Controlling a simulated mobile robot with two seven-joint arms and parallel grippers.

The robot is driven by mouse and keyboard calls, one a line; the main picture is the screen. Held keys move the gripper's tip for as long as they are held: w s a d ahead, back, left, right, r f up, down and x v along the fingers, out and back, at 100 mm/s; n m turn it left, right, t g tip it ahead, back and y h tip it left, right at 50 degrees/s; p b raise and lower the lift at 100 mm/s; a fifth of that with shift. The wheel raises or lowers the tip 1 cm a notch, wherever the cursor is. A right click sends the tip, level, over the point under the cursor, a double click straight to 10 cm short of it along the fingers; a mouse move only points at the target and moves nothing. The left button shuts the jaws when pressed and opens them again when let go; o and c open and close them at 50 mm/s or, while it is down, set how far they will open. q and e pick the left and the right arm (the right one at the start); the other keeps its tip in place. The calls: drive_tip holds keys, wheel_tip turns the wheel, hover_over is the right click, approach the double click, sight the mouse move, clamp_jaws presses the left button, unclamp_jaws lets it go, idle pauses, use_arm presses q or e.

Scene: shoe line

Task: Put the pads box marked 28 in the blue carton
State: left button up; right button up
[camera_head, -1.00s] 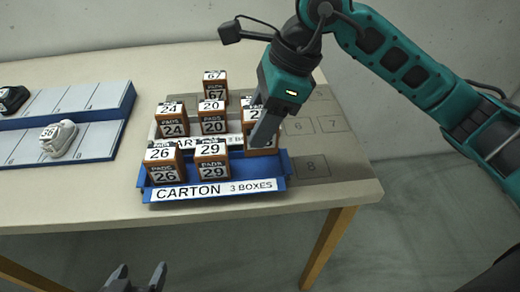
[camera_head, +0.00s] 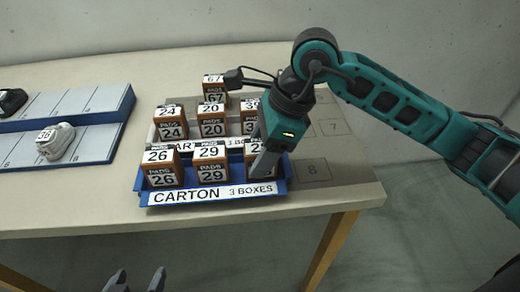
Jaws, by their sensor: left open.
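The blue carton (camera_head: 286,184), labelled CARTON 3 BOXES, sits near the table's front edge. Pads box 26 (camera_head: 162,167) and pads box 29 (camera_head: 211,164) stand in its left and middle places. A third pads box (camera_head: 257,170) is at its right end; a 2 shows on it and its second digit is hidden by a finger. My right gripper (camera_head: 264,160) points down, shut on this third box. Whether the box touches the carton floor is hidden. My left gripper (camera_head: 135,281) is open and empty at the bottom edge, in front of the table.
Behind is a white carton (camera_head: 236,142) with pads boxes 24 (camera_head: 171,123), 20 (camera_head: 212,121) and one partly hidden (camera_head: 250,117). A blue-grey rack (camera_head: 95,140) with shoes is at left. Marked table spots at right are bare.

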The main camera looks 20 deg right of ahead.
drive_tip(key=o, duration=0.4)
use_arm(q)
drive_tip(key=shift+s, duration=0.1)
use_arm(e)
drive_tip(key=shift+r, duration=0.15)
drive_tip(key=shift+r+p, duration=0.25)
drive_tip(key=shift+p, duration=0.05)
use_arm(q)
drive_tip(key=shift+s+a+r+p, duration=0.2)
drive_tip(key=shift+a+r+p, duration=0.1)
drive_tip(key=shift+p, duration=0.35)
use_arm(e)
drive_tip(key=v, duration=1.1)
drive_tip(key=shift+s+d+r, duration=0.1)
drive_tip(key=shift+d+r, duration=0.1)
drive_tip(key=shift+r, duration=0.05)
drive_tip(key=shift+s, duration=0.1)
